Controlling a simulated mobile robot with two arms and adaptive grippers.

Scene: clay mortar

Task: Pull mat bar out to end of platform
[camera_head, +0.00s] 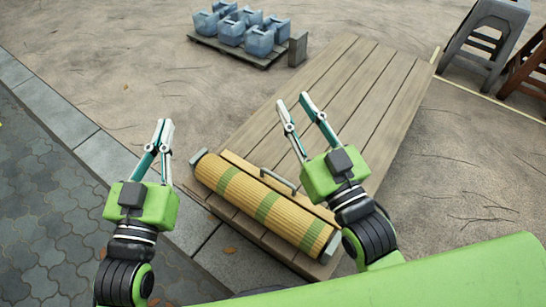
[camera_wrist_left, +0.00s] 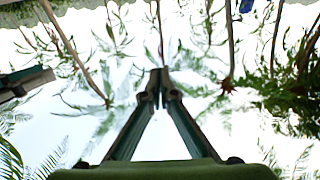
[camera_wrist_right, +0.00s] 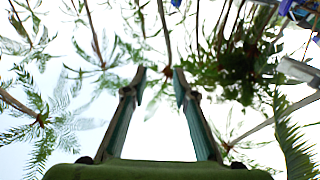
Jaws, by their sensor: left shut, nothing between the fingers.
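A rolled yellow mat with green bands (camera_head: 244,196) lies across the near end of a wooden plank platform (camera_head: 345,85). A bar with a grey handle (camera_head: 280,181) runs along the roll's far side. My left gripper (camera_head: 164,124) is shut and empty, raised left of the roll; its closed fingertips also show in the left wrist view (camera_wrist_left: 159,75). My right gripper (camera_head: 292,99) is open and empty, raised over the platform, its fingers pointing up and away; its parted fingertips show in the right wrist view (camera_wrist_right: 159,73). Neither gripper touches the bar. The right gripper hides part of the platform.
Several blue jugs (camera_head: 240,30) stand on a low pallet beyond the platform's left side, near a small grey block (camera_head: 298,49). A grey stool (camera_head: 485,40) and a brown stool (camera_head: 527,70) stand at the far right. Paved ground (camera_head: 45,200) lies to the left.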

